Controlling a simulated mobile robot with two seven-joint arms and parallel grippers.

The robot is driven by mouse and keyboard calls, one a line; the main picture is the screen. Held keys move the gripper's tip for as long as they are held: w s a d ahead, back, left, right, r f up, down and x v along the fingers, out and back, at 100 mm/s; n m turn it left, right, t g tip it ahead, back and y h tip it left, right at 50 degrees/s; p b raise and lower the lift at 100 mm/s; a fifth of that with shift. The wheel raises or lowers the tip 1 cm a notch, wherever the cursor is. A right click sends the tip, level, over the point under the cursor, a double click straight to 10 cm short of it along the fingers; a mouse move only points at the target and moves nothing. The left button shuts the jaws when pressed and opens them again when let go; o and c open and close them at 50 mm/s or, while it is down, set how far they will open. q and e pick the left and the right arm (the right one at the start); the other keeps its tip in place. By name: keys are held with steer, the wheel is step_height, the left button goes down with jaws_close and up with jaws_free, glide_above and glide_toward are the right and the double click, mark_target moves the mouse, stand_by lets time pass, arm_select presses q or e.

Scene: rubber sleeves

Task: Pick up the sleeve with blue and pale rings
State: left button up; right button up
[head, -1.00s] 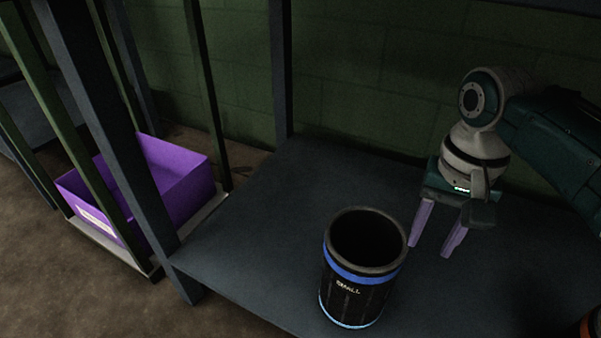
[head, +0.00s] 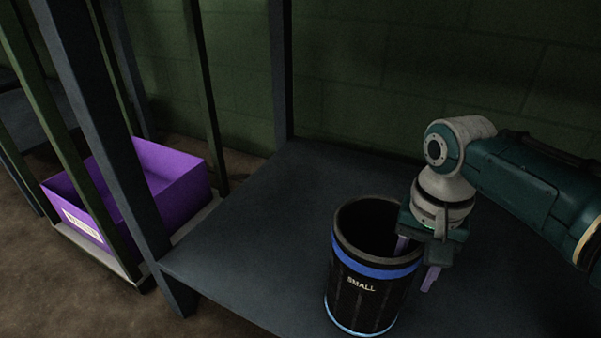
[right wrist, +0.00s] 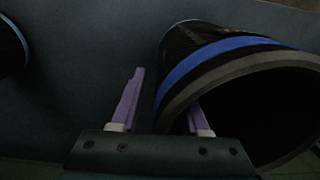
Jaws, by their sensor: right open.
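The sleeve (head: 362,290) is a black open-topped cylinder standing upright on the dark shelf. It has a blue ring below its grey rim, a pale blue ring at its foot and the word SMALL. My right gripper (head: 414,272) is at the sleeve's right rim, open and pointing down. In the right wrist view the sleeve (right wrist: 205,45) fills the right side. There my right gripper (right wrist: 166,90) has one finger outside the wall and the other over the mouth, seemingly inside it. Contact with the wall cannot be told. My left gripper is not in view.
The dark shelf (head: 270,240) is bare left of and behind the sleeve. A shelf post (head: 110,140) stands at its left front. A purple bin (head: 175,190) sits lower at the left. Another dark item with a blue band (right wrist: 10,45) shows at the right wrist view's left edge.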

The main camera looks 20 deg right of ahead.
steer(key=shift+c, duration=0.3)
jaws_close()
steer(key=shift+w, duration=0.1)
stand_by(1.0)
